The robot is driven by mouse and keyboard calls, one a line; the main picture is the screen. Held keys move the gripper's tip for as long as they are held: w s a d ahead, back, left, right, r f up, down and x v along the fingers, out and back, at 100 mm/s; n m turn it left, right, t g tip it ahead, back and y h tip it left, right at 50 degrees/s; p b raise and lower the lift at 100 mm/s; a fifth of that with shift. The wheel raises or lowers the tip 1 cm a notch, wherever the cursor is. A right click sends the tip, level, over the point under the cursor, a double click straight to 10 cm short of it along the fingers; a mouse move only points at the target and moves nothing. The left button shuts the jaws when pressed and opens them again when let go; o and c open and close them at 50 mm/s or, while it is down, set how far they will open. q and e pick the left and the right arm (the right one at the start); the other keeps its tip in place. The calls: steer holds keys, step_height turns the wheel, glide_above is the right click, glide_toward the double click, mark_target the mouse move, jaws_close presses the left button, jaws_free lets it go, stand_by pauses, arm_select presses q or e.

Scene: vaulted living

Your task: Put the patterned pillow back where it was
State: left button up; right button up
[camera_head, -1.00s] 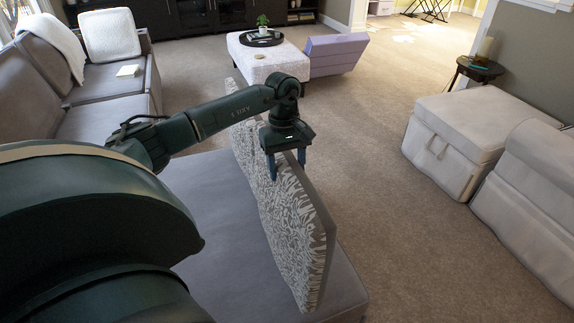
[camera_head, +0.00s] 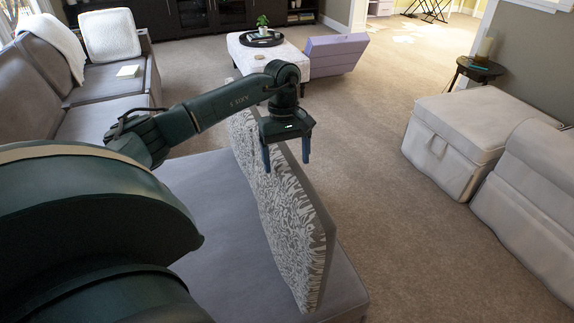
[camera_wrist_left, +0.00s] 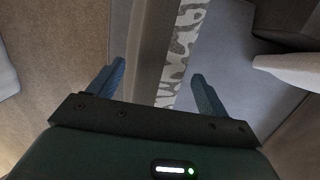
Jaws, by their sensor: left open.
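The patterned pillow (camera_head: 293,225), grey-white with a plain grey side, stands on edge along the right side of the grey sofa seat (camera_head: 215,235). A similar patterned surface (camera_head: 243,145) shows just beyond it; I cannot tell whether it is a separate pillow. My left gripper (camera_head: 286,166) is open over the pillow's top edge, one finger on each side. In the left wrist view, the pillow's edge (camera_wrist_left: 180,55) runs between the spread fingers (camera_wrist_left: 156,72), with gaps visible at both. My right gripper is not in view.
A white ottoman with a tray (camera_head: 262,40) and a purple box-like seat (camera_head: 336,52) stand at the back. A beige ottoman (camera_head: 465,135) and chair stand at the right. A grey sofa (camera_head: 100,85) is at the left. The carpet (camera_head: 400,235) between is clear.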

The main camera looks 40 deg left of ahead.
arm_select(q)
step_height(320, 180, up, 10)
steer(key=a, duration=0.1)
steer(key=shift+w+a+f, duration=0.15)
steer(key=shift+w+f, duration=0.1)
steer(key=shift+w, duration=0.15)
